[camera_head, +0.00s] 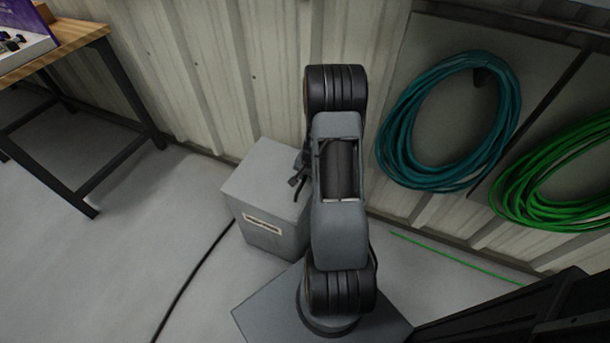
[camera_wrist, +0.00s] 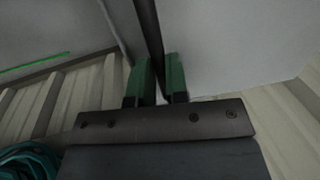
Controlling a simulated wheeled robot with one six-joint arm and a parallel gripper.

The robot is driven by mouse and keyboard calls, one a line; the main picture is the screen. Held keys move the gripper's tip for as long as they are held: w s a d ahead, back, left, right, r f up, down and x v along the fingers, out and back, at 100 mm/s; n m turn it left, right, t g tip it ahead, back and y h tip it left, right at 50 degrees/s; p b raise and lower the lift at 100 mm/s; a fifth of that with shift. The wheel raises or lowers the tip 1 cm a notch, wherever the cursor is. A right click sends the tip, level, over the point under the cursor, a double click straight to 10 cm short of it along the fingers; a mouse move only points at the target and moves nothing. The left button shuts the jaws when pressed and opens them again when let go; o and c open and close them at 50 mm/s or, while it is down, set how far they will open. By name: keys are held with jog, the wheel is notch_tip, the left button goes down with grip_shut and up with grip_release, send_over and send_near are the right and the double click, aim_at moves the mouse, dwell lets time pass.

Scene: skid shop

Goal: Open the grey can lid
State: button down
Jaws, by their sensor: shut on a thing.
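The grey can (camera_head: 268,235) is a box-shaped bin with a pale label on its front, standing on the floor against the wall. Its grey lid (camera_head: 262,172) lies flat on top and looks closed. My gripper (camera_head: 298,182) is at the right side of the lid, largely hidden behind my arm in the head view. In the wrist view, the green-padded fingers of my gripper (camera_wrist: 160,82) are shut on a dark bar (camera_wrist: 149,28). A pale grey surface lies behind it, likely the lid. Where the bar joins the can is hidden.
A wood-topped table (camera_head: 62,48) with black legs stands at the left. Teal (camera_head: 395,125) and green (camera_head: 520,195) hoses hang on the wall at the right. A black cable (camera_head: 195,275) runs across the floor to the can. The floor left of the can is mostly clear.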

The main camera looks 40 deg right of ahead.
jog(key=shift+s+d+f, duration=0.1)
jog(key=shift+s+f, duration=0.05)
jog(key=shift+f, duration=0.7)
jog(key=shift+r, duration=0.1)
jog(key=c, duration=1.1)
grip_release()
jog(key=shift+s, duration=0.1)
jog(key=shift+r, duration=0.1)
jog(key=shift+r, duration=0.15)
jog(key=r+p, duration=0.1)
jog(key=r, duration=0.3)
jog(key=s+d+r+p, duration=0.1)
jog(key=r, duration=0.3)
jog(key=s+r+p, duration=0.1)
jog(key=r+p, duration=0.1)
jog(key=r, duration=0.3)
jog(key=shift+s+d+r, duration=0.1)
jog(key=shift+s+d, duration=0.05)
jog(key=shift+s, duration=0.05)
